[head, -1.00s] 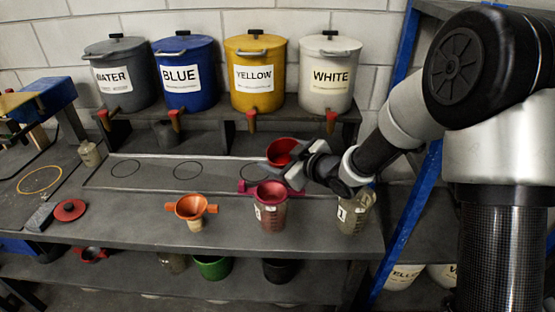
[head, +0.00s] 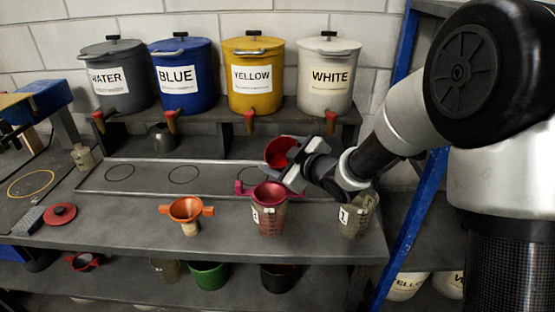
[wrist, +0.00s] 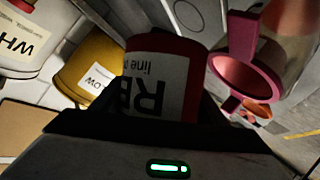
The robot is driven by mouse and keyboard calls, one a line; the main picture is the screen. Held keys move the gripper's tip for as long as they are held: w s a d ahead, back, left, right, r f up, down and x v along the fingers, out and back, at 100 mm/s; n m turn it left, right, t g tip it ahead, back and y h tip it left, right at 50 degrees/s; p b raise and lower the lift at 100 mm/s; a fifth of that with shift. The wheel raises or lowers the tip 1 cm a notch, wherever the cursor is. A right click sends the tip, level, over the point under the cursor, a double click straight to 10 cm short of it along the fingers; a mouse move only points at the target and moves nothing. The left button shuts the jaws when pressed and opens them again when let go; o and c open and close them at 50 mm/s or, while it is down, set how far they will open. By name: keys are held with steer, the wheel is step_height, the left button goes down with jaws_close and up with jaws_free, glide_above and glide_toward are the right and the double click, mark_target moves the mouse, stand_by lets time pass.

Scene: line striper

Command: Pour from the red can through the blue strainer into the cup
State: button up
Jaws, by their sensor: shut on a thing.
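The red can (head: 279,151) is held by my gripper (head: 301,168) above the bench, just behind a pink strainer (head: 268,194). It looks tilted, and its label shows upside down in the wrist view (wrist: 158,85). The pink strainer sits on a clear measuring cup (head: 267,221) with reddish contents. The strainer's ring also shows at the right of the wrist view (wrist: 243,77), beside the can and apart from it. I see no blue strainer. An orange strainer (head: 187,209) stands to the left on a small pale holder. My fingertips are mostly hidden. No stream is visible.
Another clear cup (head: 354,218) stands right of the pink strainer, below my arm. Grey, blue (head: 183,80), yellow and white (head: 328,78) lidded buckets line the back shelf. A red lid (head: 60,215) lies at left. The bench's middle-left is mostly clear.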

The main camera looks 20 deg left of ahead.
steer(key=shift+n+t+b, duration=0.8)
steer(key=shift+n+b, duration=0.4)
steer(key=shift+b, duration=1.8)
steer(key=shift+w, duration=0.1)
steer(key=shift+f+n+t+b, duration=0.1)
steer(key=shift+n+t+b, duration=0.35)
steer(key=shift+b, duration=2.3)
stand_by(0.7)
steer(key=shift+r+g+p, duration=0.2)
steer(key=shift+g+p, duration=0.05)
steer(key=shift+p, duration=0.25)
steer(key=shift+r+m+p, duration=0.2)
steer(key=shift+m+p, duration=0.05)
steer(key=shift+p, duration=0.7)
steer(key=shift+d+m+g+p, duration=0.1)
steer(key=shift+m+g+p, duration=0.3)
steer(key=shift+p, duration=0.65)
steer(key=m+p, duration=0.1)
steer(key=p, duration=0.2)
steer(key=shift+g, duration=0.3)
steer(key=shift+f, duration=0.15)
